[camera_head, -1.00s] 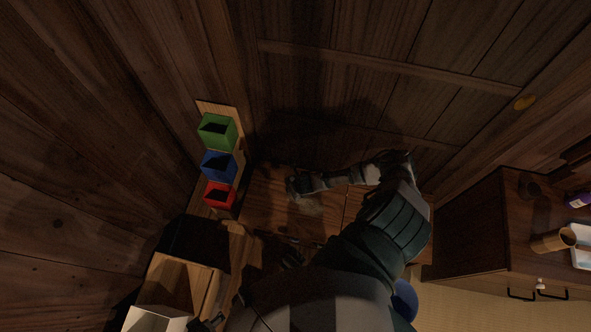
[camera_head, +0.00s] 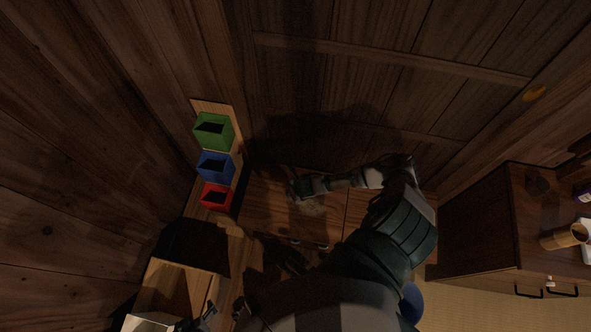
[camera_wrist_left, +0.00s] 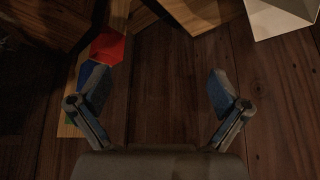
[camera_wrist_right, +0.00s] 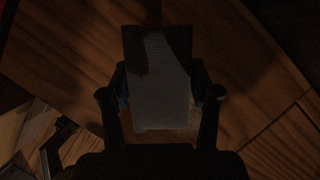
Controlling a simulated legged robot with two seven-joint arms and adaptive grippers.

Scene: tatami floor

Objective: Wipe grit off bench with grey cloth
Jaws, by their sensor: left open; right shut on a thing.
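The grey cloth (camera_wrist_right: 160,95) is between the fingers of my right gripper (camera_wrist_right: 160,92), which is shut on it. In the head view my right gripper (camera_head: 295,188) is low over the brown wooden bench (camera_head: 268,210); the cloth is hard to tell apart there. A pale, sandy patch that looks like grit (camera_head: 312,208) lies on the bench beside that gripper. Part of the patch also shows past the cloth in the right wrist view (camera_wrist_right: 182,134). My left gripper (camera_wrist_left: 160,92) is open and empty above dark wood. In the head view it is at the bottom edge (camera_head: 224,316).
Green (camera_head: 214,131), blue (camera_head: 216,167) and red (camera_head: 216,196) open boxes stand in a row left of the bench. A white box (camera_head: 150,322) is at the bottom left. A dark cabinet (camera_head: 478,225) with a cardboard tube (camera_head: 565,236) stands at the right.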

